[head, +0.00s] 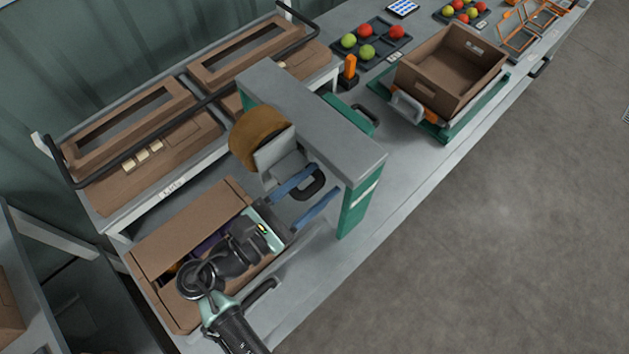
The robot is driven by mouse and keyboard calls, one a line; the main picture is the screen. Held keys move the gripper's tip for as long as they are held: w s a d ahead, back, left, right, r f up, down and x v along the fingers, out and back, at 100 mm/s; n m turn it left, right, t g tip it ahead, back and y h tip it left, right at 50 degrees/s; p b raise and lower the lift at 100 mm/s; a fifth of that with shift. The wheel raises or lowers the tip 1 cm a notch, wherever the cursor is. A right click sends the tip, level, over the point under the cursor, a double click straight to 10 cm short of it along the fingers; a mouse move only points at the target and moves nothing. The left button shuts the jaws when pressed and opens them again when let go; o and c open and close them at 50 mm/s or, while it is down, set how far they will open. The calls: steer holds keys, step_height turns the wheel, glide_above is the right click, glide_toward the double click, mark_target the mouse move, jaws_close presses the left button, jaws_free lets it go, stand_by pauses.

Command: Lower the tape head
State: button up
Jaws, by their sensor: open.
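The tape head (277,160) is a grey block with a brown tape roll (259,137) at its top left. It hangs under the grey beam of a gantry (310,115) with green posts. A black loop handle (316,186) sticks out at its lower right. My gripper (325,181) is open, its two blue fingers pointing at the handle. In the picture the handle lies between the fingers; I cannot tell whether they touch it. Below is a cardboard carton (190,225) with flaps, partly hidden by my arm. Something purple shows inside it.
A rack of flat cartons (140,150) with a black rail stands at the back left. An open brown crate (475,48) sits on a green base to the right, near an orange-handled tool (349,68). Open floor (520,200) is at the right.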

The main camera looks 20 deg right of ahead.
jaws_close()
stand_by(1.3)
steer(key=shift+f, duration=0.1)
